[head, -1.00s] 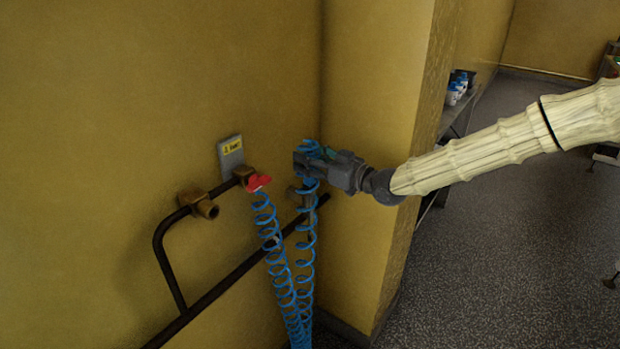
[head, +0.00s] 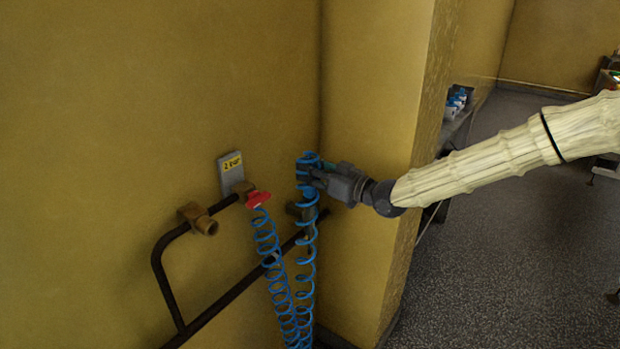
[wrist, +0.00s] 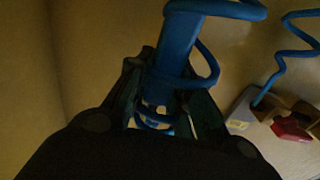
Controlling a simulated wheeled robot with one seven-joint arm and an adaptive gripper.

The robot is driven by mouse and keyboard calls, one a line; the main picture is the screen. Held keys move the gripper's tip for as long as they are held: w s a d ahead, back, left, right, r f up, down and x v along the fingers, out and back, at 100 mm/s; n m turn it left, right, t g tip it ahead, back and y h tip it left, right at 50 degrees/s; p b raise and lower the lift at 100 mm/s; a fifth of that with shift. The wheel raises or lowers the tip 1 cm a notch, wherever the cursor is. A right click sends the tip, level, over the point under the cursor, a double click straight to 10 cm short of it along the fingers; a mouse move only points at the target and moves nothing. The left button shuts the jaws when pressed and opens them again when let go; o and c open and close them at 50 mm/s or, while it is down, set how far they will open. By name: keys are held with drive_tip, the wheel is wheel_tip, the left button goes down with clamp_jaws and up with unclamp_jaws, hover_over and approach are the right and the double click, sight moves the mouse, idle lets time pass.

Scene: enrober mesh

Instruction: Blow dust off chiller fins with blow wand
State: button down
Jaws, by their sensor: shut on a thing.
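My gripper (head: 312,174) is shut on the blue blow wand (head: 309,158) near the yellow wall corner. In the wrist view the wand's blue shaft (wrist: 178,45) stands between the two fingers, with a loop of blue hose around it. The coiled blue hose (head: 306,250) hangs down from the wand, and its other run (head: 268,240) rises to the red valve handle (head: 257,199) on the pipe. The wand's nozzle end cannot be made out. No chiller fins are seen in these views.
A dark pipe (head: 162,270) with brass fittings (head: 197,218) runs along the wall at left. A grey plate with a yellow label (head: 231,170) is above the valve. A shelf with blue and white bottles (head: 457,100) is behind the pillar. Grey floor lies open at right.

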wheel_tip(320, 180, up, 51)
drive_tip(key=p, duration=2.5)
drive_tip(key=shift+f, duration=0.15)
